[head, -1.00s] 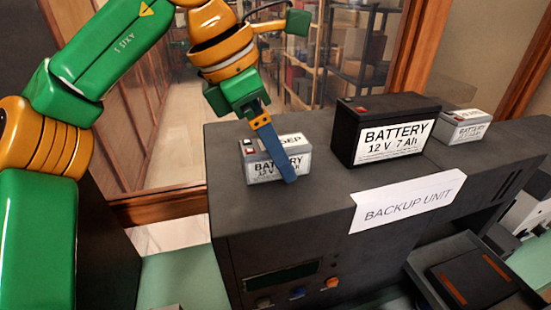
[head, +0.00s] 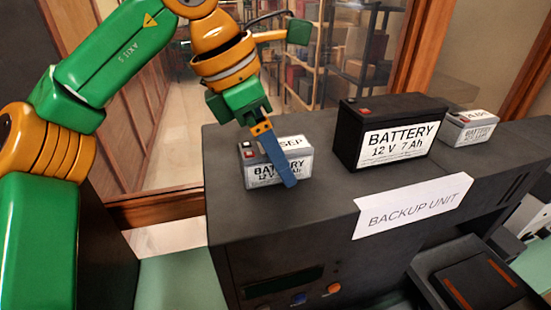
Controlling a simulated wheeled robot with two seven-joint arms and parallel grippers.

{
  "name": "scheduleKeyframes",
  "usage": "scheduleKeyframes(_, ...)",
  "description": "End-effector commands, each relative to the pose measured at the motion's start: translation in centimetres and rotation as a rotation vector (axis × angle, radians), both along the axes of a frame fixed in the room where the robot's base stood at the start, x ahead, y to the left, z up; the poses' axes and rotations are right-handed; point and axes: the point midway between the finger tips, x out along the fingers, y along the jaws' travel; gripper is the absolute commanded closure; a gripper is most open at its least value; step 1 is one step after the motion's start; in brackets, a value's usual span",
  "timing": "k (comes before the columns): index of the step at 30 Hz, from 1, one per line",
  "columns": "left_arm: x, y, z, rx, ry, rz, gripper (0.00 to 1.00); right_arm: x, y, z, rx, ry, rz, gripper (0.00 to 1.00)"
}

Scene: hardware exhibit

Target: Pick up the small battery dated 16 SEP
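The small battery dated SEP (head: 261,175) is a grey-white block with a red terminal, standing upright on the left end of the black backup unit (head: 285,228). The day before SEP on its top label is covered. My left gripper (head: 279,163) is at this battery, pointing down, with one blue finger across its front face. The other finger is hidden, so I cannot tell whether the gripper is closed on the battery. A second small battery (head: 470,130) stands at the far right; its top date is too small to read surely. My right gripper is not in view.
A large black battery (head: 389,134) stands between the two small ones. A paper sign reading BACKUP UNIT (head: 413,206) hangs over the unit's front edge. A glass pane with a wooden frame (head: 160,207) is behind. The unit's top is clear between the left and large batteries.

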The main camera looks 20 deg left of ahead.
Motion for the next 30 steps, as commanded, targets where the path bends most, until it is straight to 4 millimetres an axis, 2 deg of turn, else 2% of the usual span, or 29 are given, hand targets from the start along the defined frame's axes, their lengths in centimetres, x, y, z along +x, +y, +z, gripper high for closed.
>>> scheduleKeyframes(1, 0.0, 0.0, 0.0, 0.000, 0.000, 0.000, 0.32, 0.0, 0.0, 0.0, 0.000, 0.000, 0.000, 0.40)
scheduleKeyframes(6, 0.0, 0.0, 0.0, 0.000, 0.000, 0.000, 0.78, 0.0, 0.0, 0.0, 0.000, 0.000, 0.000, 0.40)
scheduleKeyframes(9, 0.0, 0.0, 0.0, 0.000, 0.000, 0.000, 1.00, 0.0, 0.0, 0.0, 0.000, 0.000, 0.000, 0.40)
scheduleKeyframes(22, 0.0, 0.0, 0.4, -0.002, -0.003, -0.001, 1.00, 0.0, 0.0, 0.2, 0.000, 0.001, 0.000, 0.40)
scheduleKeyframes(26, 0.1, -0.1, 1.9, -0.003, -0.003, -0.001, 1.00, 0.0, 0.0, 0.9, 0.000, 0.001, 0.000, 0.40)
scheduleKeyframes(29, 0.0, -0.1, 4.3, -0.002, 0.000, -0.002, 1.00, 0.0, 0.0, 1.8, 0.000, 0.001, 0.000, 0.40)
scheduleKeyframes(30, -0.8, -0.5, 4.8, -0.002, -0.004, -0.006, 1.00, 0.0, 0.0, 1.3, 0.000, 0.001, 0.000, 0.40)
